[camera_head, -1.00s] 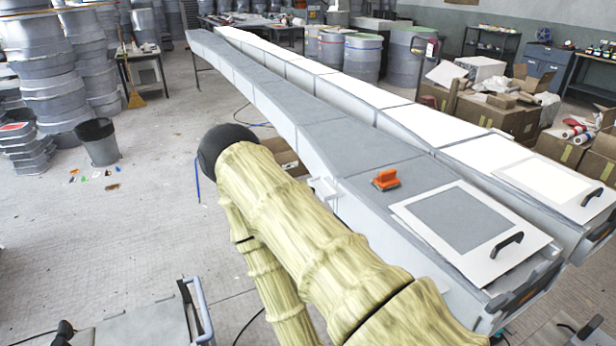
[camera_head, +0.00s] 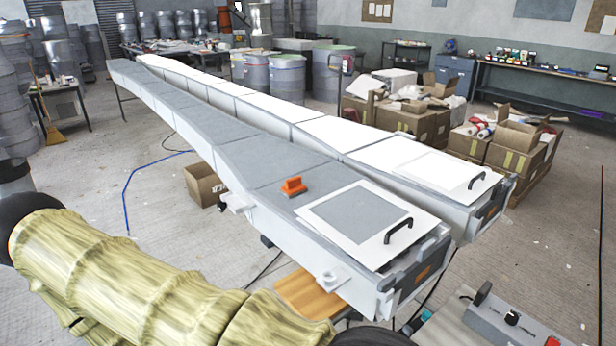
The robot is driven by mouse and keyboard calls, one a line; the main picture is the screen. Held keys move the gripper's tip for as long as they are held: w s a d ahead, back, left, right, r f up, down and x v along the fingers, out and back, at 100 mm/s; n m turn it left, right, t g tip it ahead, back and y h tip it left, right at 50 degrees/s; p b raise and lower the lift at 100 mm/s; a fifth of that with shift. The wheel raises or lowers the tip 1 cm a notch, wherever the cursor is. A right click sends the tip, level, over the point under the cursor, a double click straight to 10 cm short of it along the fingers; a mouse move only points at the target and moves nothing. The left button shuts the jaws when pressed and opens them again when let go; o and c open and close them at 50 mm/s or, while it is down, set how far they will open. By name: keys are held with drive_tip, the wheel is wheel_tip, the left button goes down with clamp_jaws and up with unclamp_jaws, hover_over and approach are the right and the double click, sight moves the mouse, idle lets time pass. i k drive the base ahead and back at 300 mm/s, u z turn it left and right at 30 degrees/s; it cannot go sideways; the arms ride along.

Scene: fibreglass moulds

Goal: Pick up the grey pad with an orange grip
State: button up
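The grey pad with an orange grip (camera_head: 293,187) lies on the grey top of the nearer long mould (camera_head: 262,168), close to its near end. It sits just left of a white-framed panel with a black handle (camera_head: 355,215). Its orange grip faces up; the grey pad beneath is barely visible. My arm, in a yellowish ribbed cover, fills the lower left, apart from the pad. My gripper is out of the picture.
A second long mould with a white top (camera_head: 345,133) runs alongside. An open cardboard box (camera_head: 203,184) stands on the floor by the near mould. A wooden stool top (camera_head: 308,294) and a control box (camera_head: 510,318) are close in front. Cartons (camera_head: 515,150) stand at right.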

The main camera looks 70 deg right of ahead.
sight(294, 187)
drive_tip(key=k, duration=0.25)
drive_tip(key=z, duration=0.85)
